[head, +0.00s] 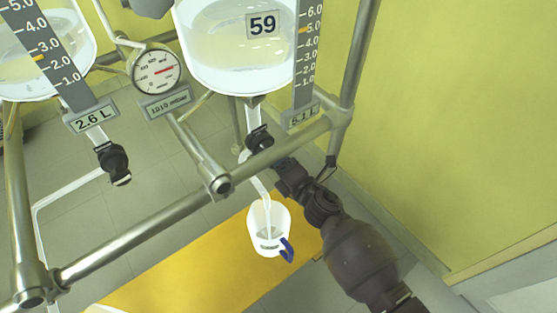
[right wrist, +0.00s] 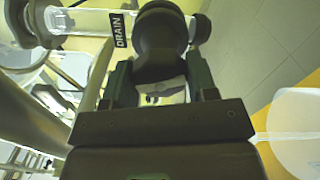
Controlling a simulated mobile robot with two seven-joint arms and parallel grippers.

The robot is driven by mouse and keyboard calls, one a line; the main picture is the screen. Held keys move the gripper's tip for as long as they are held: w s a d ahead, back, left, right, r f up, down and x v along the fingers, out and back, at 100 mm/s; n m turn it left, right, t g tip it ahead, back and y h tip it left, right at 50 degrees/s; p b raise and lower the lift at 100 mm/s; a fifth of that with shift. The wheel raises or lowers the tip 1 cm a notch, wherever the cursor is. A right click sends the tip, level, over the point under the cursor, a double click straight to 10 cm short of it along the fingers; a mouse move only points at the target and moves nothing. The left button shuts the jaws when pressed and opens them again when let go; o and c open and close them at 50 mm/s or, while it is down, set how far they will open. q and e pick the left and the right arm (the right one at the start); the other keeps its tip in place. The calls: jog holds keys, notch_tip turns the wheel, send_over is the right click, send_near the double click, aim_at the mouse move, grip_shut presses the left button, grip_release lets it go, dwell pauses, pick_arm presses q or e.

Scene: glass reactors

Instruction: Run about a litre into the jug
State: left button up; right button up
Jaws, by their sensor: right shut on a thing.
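The glass vessel marked 59 (head: 235,50) holds pale liquid; the plate (head: 303,117) under its scale seems to read 5.1 L. Its dark drain valve (head: 259,138) sits below. My right gripper (head: 283,168) is shut on the valve's black knob, which fills the upper middle of the right wrist view (right wrist: 160,40), beside a DRAIN label (right wrist: 120,30). A pale outlet tube slants down, and a thin pale stream seems to run from it into the white jug (head: 256,222) with a blue handle. The jug also shows in the right wrist view (right wrist: 298,112). My left gripper is out of view.
The jug stands on a yellow surface (head: 190,262). A second vessel (head: 75,45) at left has a 2.6 L plate (head: 91,118) and its own valve (head: 114,162). A steel rail (head: 140,232) crosses in front. A round gauge (head: 157,72) hangs between the vessels.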

jog(key=o, duration=0.9)
jog(key=p+v, duration=0.1)
jog(key=v, duration=1)
jog(key=shift+p, duration=0.3)
